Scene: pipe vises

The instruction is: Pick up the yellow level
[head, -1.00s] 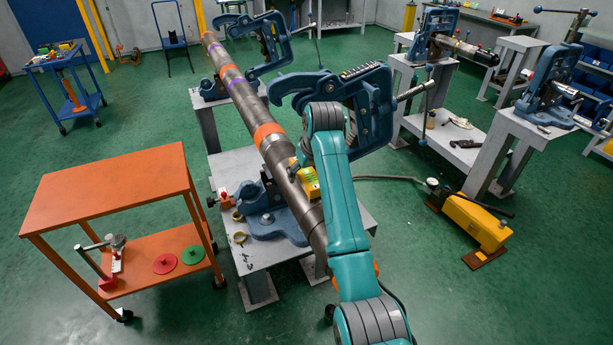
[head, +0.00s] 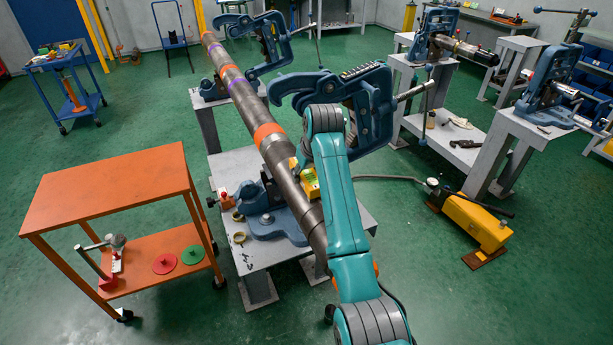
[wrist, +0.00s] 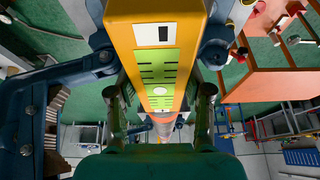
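The yellow level (head: 310,184) lies along the big grey pipe (head: 285,178), partly hidden behind my teal arm in the head view. In the wrist view the level (wrist: 156,50) fills the upper middle, with a green-yellow face and a white label with a dark window. My gripper (wrist: 160,55) reaches down around it, with one dark finger on each side of the level. The fingers are very close to its sides, but I cannot tell whether they press on it. In the head view the fingers are hidden behind the arm.
The pipe rests in blue vises; one open blue vise jaw (head: 345,90) stands close to my arm. An orange cart (head: 110,185) is at left. A yellow pump (head: 475,222) is on the floor at right. A grey stand (head: 262,250) is below the pipe.

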